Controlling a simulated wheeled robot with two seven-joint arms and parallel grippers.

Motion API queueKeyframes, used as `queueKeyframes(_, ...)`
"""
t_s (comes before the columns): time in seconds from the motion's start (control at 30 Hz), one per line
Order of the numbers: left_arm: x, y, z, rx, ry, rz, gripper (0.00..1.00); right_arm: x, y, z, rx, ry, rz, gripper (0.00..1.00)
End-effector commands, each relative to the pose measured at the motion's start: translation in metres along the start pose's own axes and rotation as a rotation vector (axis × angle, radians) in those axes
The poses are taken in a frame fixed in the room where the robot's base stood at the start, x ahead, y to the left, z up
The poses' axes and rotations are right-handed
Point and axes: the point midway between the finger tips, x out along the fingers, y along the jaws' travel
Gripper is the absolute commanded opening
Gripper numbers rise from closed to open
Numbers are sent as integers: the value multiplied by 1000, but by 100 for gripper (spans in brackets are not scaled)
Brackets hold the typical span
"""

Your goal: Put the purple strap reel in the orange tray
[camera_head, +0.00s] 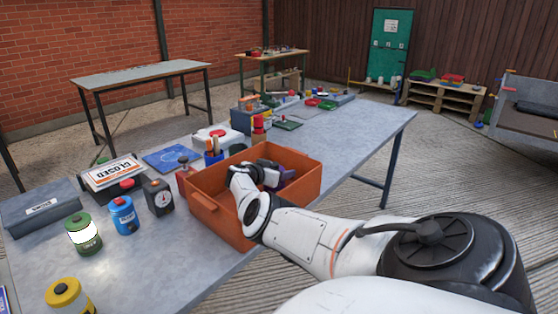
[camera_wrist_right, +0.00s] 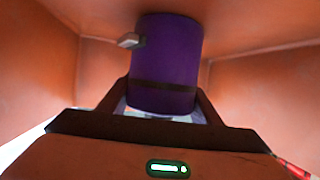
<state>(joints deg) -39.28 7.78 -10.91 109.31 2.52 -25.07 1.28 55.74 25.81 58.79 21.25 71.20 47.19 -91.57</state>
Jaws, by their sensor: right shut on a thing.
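The orange tray (camera_head: 218,221) is a deep open box near the front edge of the grey table. My right arm reaches over its near wall, and my right gripper (camera_head: 277,179) is inside it. A bit of the purple strap reel (camera_head: 288,176) shows beside the gripper. In the right wrist view the purple reel (camera_wrist_right: 168,62) stands between the two fingers of my right gripper (camera_wrist_right: 163,100), which is shut on it. Orange tray walls (camera_wrist_right: 255,85) surround it there. I cannot tell whether the reel touches the tray floor. My left gripper is not in view.
A cup of tools (camera_head: 213,153) and red items stand close behind the tray. The table's right end (camera_head: 372,122) is mostly clear.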

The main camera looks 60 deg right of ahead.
Motion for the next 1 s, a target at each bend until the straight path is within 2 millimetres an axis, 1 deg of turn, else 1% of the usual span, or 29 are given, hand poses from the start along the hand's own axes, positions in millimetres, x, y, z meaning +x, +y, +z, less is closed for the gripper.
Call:
queueKeyframes(0.07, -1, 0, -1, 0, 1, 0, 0, 0, 0, -2, 1, 3, 0, 22)
queueKeyframes(0.2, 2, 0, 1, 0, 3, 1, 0, 2, 0, 2, 1, 2, 0, 22)
queueKeyframes(0.23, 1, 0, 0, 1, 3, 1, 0, 1, 0, 2, 0, 0, 0, 63)
queueKeyframes(0.3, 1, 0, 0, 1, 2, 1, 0, 1, 0, 2, 0, -1, -1, 75)
queueKeyframes(0.33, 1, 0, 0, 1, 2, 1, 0, 1, 0, 2, 0, -1, -1, 77)
queueKeyframes(0.57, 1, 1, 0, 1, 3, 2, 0, 1, 0, 2, 0, 0, -1, 77)
queueKeyframes(0.7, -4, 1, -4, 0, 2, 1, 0, -3, -1, -3, -1, -1, -1, 77)
queueKeyframes(0.77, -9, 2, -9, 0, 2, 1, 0, -9, -1, -4, -2, -1, -2, 77)
queueKeyframes(0.87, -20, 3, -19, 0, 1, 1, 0, -23, -2, -6, -3, -1, -3, 77)
queueKeyframes(1.0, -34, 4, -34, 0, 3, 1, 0, -46, -1, -6, -1, -2, -3, 77)
